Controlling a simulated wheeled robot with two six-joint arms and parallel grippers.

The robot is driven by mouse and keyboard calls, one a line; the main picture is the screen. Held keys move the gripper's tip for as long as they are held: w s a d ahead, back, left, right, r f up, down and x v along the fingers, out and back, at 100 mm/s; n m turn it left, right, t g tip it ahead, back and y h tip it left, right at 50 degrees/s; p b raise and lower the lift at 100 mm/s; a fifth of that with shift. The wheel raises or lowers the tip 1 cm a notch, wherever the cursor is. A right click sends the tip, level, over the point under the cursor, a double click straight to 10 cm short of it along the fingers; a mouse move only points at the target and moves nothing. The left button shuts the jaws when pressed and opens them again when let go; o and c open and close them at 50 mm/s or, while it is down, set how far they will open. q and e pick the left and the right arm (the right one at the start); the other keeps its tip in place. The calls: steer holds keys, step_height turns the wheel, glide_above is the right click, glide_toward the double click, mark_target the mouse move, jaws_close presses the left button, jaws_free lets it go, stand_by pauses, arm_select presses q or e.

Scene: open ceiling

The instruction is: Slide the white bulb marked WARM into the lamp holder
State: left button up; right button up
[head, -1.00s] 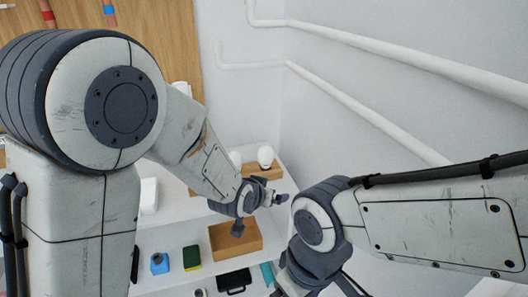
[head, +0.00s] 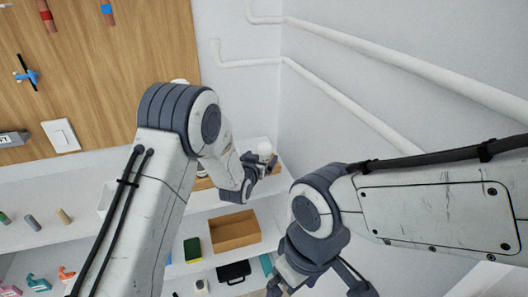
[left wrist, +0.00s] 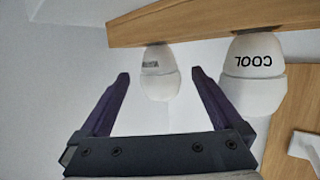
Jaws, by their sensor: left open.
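In the left wrist view, which shows the scene upside down, two white bulbs stand on a wooden strip (left wrist: 215,22). One bulb (left wrist: 160,84) has a small mark too blurred to read. The other bulb (left wrist: 253,85) reads COOL. My left gripper (left wrist: 160,74) is open, its fingertips on either side of the blurred-mark bulb in the picture; contact is not visible. In the head view, my left gripper (head: 261,164) is beside a white bulb (head: 265,148) on the upper shelf. My right gripper (head: 279,287) is low, its jaws unclear. I cannot make out the lamp holder.
An open brown box (head: 234,231) stands on the lower shelf, near a green-and-yellow sponge (head: 193,250) and a black case (head: 234,272). A wooden panel (head: 100,60) with a white switch (head: 60,135) is at the back left. White pipes (head: 345,100) run along the right wall.

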mark_target(262, 156)
arm_select(q)
steer(key=shift+p+x, duration=0.5)
steer(key=shift+x, duration=1.45)
steer(key=shift+r, duration=0.15)
steer(key=c, duration=1.4)
